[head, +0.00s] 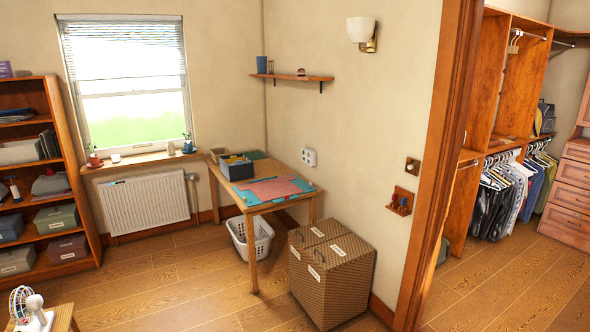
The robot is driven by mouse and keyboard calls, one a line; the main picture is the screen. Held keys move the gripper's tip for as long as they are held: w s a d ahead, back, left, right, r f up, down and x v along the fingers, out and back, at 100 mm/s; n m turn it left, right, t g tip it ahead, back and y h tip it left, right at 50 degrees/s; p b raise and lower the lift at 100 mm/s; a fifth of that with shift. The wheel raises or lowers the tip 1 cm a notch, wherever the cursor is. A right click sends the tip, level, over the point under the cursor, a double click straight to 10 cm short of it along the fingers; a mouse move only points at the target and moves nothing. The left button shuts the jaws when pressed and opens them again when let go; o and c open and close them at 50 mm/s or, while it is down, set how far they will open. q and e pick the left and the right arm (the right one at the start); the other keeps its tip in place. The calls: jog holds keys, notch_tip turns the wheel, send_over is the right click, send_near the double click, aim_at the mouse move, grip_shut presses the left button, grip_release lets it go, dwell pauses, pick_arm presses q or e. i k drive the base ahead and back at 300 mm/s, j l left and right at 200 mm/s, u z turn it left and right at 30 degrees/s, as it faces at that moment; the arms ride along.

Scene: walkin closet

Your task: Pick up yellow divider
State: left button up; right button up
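I cannot clearly make out a yellow divider. A grey box (237,171) with upright pieces inside stands on the far part of the wooden table (257,207), against the corner side of the room. The pieces in it are too small to tell apart, and a yellowish edge may show among them. Neither of my grippers is in view.
A turquoise mat (258,197) with a pinkish-red sheet (275,187) lies on the table. A white basket (262,238) is under it, and a brown woven hamper (333,280) stands in front on the right. Shelves (75,150) line the left. The wooden floor (185,275) is largely clear.

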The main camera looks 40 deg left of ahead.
aim_at(232, 159)
jog(key=i+j+u, duration=0.1)
jog(key=j+u, duration=0.2)
jog(key=j, duration=0.15)
jog(key=i+j+u, duration=0.3)
jog(key=j, duration=0.15)
jog(key=i+j+u, duration=0.1)
jog(key=j+u, duration=0.25)
jog(key=i+j+u, duration=0.9)
jog(key=i, duration=0.2)
jog(key=i+j+u, duration=0.35)
jog(key=i+u, duration=0.3)
jog(key=i, duration=0.25)
jog(key=i+z, duration=0.1)
jog(key=i, duration=0.6)
jog(key=i+j, duration=0.1)
jog(key=i, duration=0.6)
jog(key=i+j+z, duration=0.15)
jog(key=i, duration=0.55)
jog(key=i+j+z, duration=0.2)
jog(key=i+z, duration=0.25)
jog(key=i+j+z, duration=0.4)
jog(key=i, duration=0.2)
jog(key=i+j+z, duration=0.45)
jog(key=k+j, duration=0.05)
